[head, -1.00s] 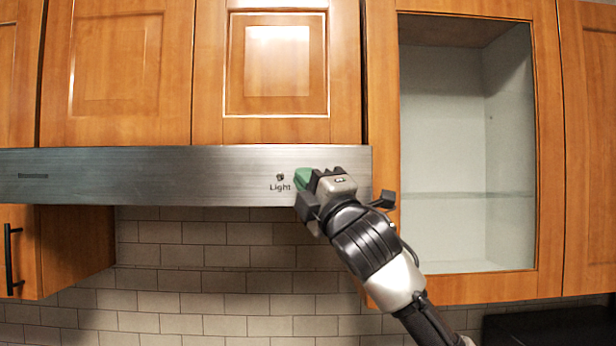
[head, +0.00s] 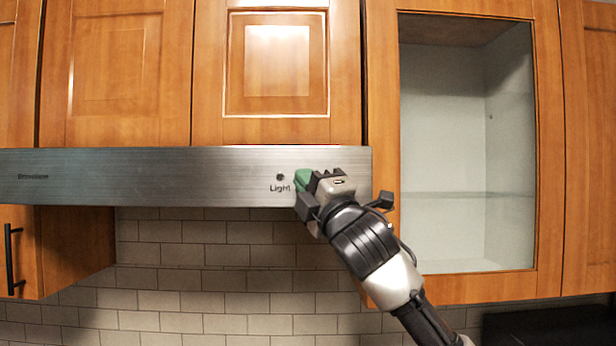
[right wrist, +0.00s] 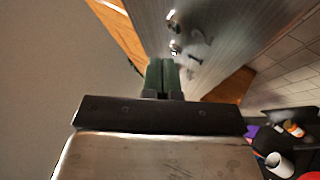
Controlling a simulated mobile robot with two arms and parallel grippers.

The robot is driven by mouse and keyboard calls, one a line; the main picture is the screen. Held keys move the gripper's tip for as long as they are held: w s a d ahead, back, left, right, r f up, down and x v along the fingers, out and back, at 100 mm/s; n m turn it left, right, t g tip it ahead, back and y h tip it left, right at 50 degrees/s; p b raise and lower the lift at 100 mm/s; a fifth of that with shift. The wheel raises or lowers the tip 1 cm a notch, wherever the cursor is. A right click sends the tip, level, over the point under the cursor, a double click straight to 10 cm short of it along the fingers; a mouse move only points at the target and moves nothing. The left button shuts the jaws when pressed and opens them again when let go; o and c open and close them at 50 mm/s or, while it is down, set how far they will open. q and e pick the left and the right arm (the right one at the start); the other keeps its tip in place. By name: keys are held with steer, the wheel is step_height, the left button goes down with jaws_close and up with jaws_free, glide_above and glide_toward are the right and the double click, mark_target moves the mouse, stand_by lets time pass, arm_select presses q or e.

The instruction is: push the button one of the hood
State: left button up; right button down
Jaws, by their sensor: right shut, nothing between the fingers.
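The hood (head: 190,170) is a long brushed-steel panel under the cabinets. A small dark round button (head: 280,177) sits on its face above the word "Light". My right gripper (head: 302,180) is in front of the panel, just right of that button, with green fingertips held together and empty. The panel behind the gripper is hidden in the head view. In the right wrist view, the shut green fingers (right wrist: 161,76) point at the hood face (right wrist: 225,35), where small shiny round parts (right wrist: 175,48) show beyond the tips. Contact cannot be told. My left gripper is out of view.
Wooden cabinets (head: 120,75) stand above the hood. A glass-fronted cabinet (head: 550,150) is at the right, behind my right arm. Tiled wall (head: 200,260) lies below. In the right wrist view, a white cylinder (right wrist: 280,165) and other items sit far below.

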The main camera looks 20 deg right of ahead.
steer(key=shift+w, duration=0.2)
steer(key=shift+s, duration=0.15)
steer(key=shift+s+a, duration=0.1)
steer(key=shift+s, duration=0.4)
steer(key=s+a+b, duration=0.1)
steer(key=s, duration=0.4)
steer(key=shift+s+a, duration=0.35)
steer(key=shift+s, duration=0.05)
stand_by(0.6)
